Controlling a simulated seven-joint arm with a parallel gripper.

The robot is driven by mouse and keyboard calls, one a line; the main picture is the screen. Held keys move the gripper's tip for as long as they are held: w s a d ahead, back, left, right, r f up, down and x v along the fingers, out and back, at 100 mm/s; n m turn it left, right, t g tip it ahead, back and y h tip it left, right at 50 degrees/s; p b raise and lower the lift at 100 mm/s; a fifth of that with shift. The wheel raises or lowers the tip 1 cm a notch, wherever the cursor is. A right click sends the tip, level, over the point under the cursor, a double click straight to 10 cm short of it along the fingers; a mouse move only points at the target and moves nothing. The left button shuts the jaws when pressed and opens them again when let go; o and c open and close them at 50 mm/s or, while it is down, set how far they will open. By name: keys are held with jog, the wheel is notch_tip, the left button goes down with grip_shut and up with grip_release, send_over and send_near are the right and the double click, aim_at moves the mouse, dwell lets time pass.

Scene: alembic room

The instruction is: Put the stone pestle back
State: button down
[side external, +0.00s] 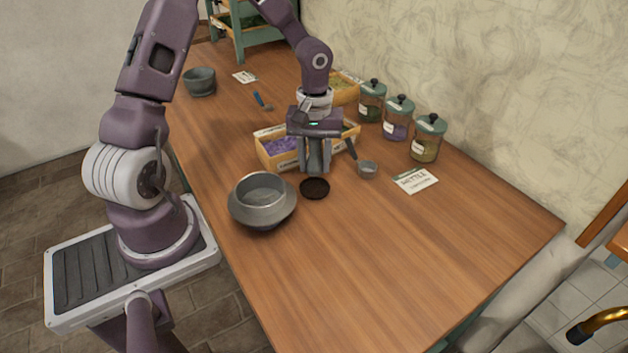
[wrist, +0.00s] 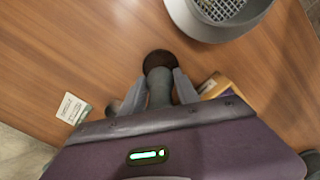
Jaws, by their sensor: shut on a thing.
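The stone pestle (wrist: 158,88) is a grey-green rounded shaft upright between the fingers of my gripper (wrist: 160,80) in the wrist view. My gripper also shows in the side view (side external: 315,165), shut on the pestle and low over the table; the fingers mostly hide the pestle there. A dark round pad (side external: 314,188) lies on the table just in front of the fingertips in the side view, and beyond the pestle's end in the wrist view (wrist: 157,60). Whether the pestle touches pad or table is unclear. A grey-green stone mortar (side external: 199,83) stands at the far left of the table.
A metal sieve bowl (side external: 262,207) stands left of the pad. A wooden box of purple material (side external: 280,150) is close behind my gripper. A small metal scoop (side external: 367,170), a nettle card (side external: 415,180) and lidded jars (side external: 397,120) are to the right. The front table is clear.

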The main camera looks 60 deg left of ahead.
notch_tip(320, 180, down, 5)
jog(key=shift+r, duration=0.1)
jog(key=c, duration=0.9)
grip_release()
jog(key=shift+f, duration=0.2)
jog(key=shift+r, duration=0.1)
notch_tip(320, 180, up, 11)
jog(key=shift+a+r, duration=0.1)
jog(key=shift+r, duration=0.1)
notch_tip(320, 180, up, 6)
jog(key=f+m+y, duration=0.1)
jog(key=m, duration=0.1)
send_over(315, 190)
jog(key=s+d, duration=0.2)
jog(key=s, duration=0.1)
jog(key=s+d+r+m+t, duration=0.2)
jog(key=s+d+r+m, duration=0.2)
jog(key=s, duration=0.4)
jog(key=s+d+r+m+t+h, duration=0.1)
jog(key=s+d+r+m+t, duration=0.2)
jog(key=s+d+r, duration=0.3)
jog(key=s+m, duration=0.1)
jog(key=s, duration=0.1)
jog(key=shift+s+r+t, duration=0.3)
jog(key=shift+r, duration=0.1)
